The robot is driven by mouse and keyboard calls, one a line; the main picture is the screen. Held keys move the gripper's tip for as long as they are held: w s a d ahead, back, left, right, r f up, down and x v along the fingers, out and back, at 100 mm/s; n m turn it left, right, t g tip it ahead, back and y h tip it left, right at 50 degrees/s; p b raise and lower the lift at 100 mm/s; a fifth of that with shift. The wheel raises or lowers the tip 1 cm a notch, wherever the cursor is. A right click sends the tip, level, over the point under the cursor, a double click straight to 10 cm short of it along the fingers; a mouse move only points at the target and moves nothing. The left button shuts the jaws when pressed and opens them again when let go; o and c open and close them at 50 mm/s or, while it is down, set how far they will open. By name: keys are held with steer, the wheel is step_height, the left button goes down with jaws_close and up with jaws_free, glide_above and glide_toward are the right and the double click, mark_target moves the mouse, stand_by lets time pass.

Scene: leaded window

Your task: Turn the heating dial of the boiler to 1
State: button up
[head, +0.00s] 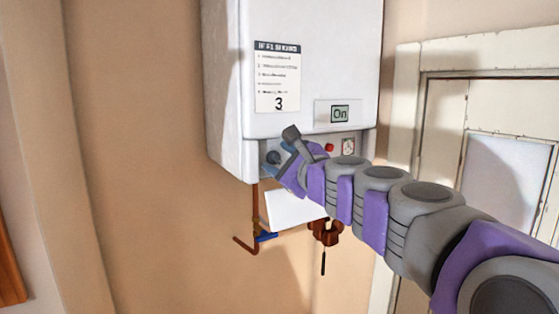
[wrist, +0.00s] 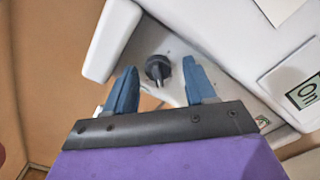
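The white boiler (head: 300,75) hangs on the wall, with a grey control strip along its lower edge. A dark round dial (head: 273,157) sits at the left end of that strip; the dial also shows in the wrist view (wrist: 158,68) with a raised grip bar. My gripper (wrist: 163,82) is open, its two blue fingers on either side of the dial in the picture. I cannot tell whether the fingers touch the dial. No number marks around the dial can be read. The boiler's display (head: 339,114) reads "On".
A notice with a "3" (head: 278,80) is on the boiler front. A red button (head: 329,147) and small gauge (head: 348,146) sit right on the strip. Below are a copper pipe with a blue valve (head: 266,237) and a white panel (head: 292,208). A window frame (head: 405,110) stands right.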

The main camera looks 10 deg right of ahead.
steer(key=shift+d, duration=0.2)
steer(key=shift+c, duration=1.4)
steer(key=shift+a, duration=0.45)
steer(key=c, duration=0.5)
steer(key=shift+c, duration=1)
steer(key=shift+d, duration=0.1)
steer(key=o, duration=1)
steer(key=shift+w, duration=0.1)
steer(key=v, duration=1.7)
steer(key=shift+s+b, duration=0.25)
steer(key=shift+b, duration=0.1)
